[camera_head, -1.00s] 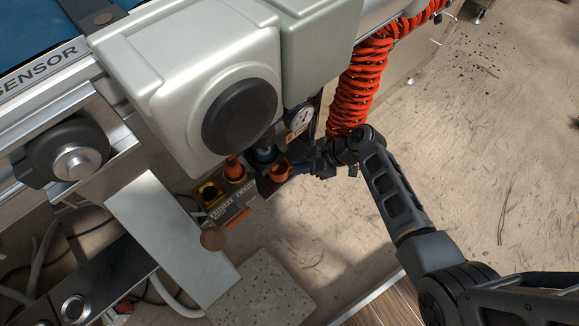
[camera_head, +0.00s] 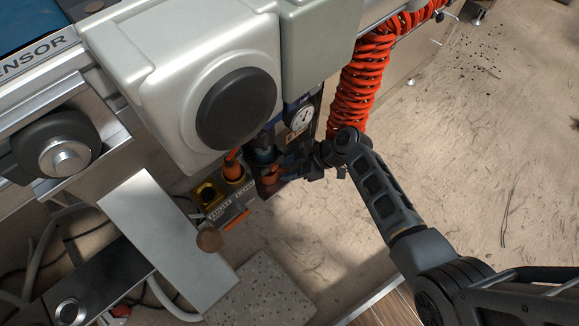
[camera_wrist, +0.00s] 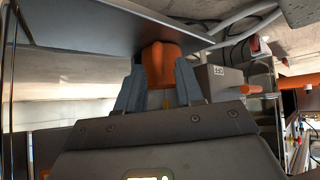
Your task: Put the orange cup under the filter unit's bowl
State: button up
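The orange cup (camera_head: 271,177) is at the tip of my gripper (camera_head: 287,173) in the head view, partly hidden. In the wrist view the cup (camera_wrist: 160,66) sits between my gripper's two grey fingers (camera_wrist: 159,88), which are shut on it. The filter unit has a round white gauge (camera_head: 302,119), and its dark bowl (camera_head: 263,156) hangs below and left of the gauge. The cup shows just below the bowl in the head picture, with its top overlapped there. The height gap between them cannot be told.
A pale housing with a black round cap (camera_head: 236,114) overhangs the filter unit. Left of the cup are an orange plug (camera_head: 233,168), a yellow-rimmed socket (camera_head: 207,194) and a box with an orange bar (camera_head: 236,221). A red coiled hose (camera_head: 358,88) hangs right; floor further right is open.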

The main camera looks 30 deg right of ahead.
jog(key=p+v, duration=0.4)
jog(key=v, duration=0.8)
jog(key=shift+p, duration=0.35)
jog(key=s+a+m+t+h, duration=0.35)
jog(key=s+m+h, duration=0.3)
jog(key=s, duration=1.05)
jog(key=s+a+r+m+t, duration=0.1)
jog(key=s+r, duration=0.3)
jog(key=r, duration=0.5)
jog(key=s+a+r+m+t, duration=0.1)
jog(key=s+r+m+t, duration=0.1)
jog(key=r, duration=0.8)
jog(key=s+a+r+m+t, duration=0.1)
jog(key=s+r+t, duration=0.2)
jog(key=s+r, duration=0.3)
notch_tip(320, 180, up, 3)
jog(key=shift+s+r+m, duration=0.25)
jog(key=shift+m, duration=0.1)
jog(key=shift+h, duration=0.25)
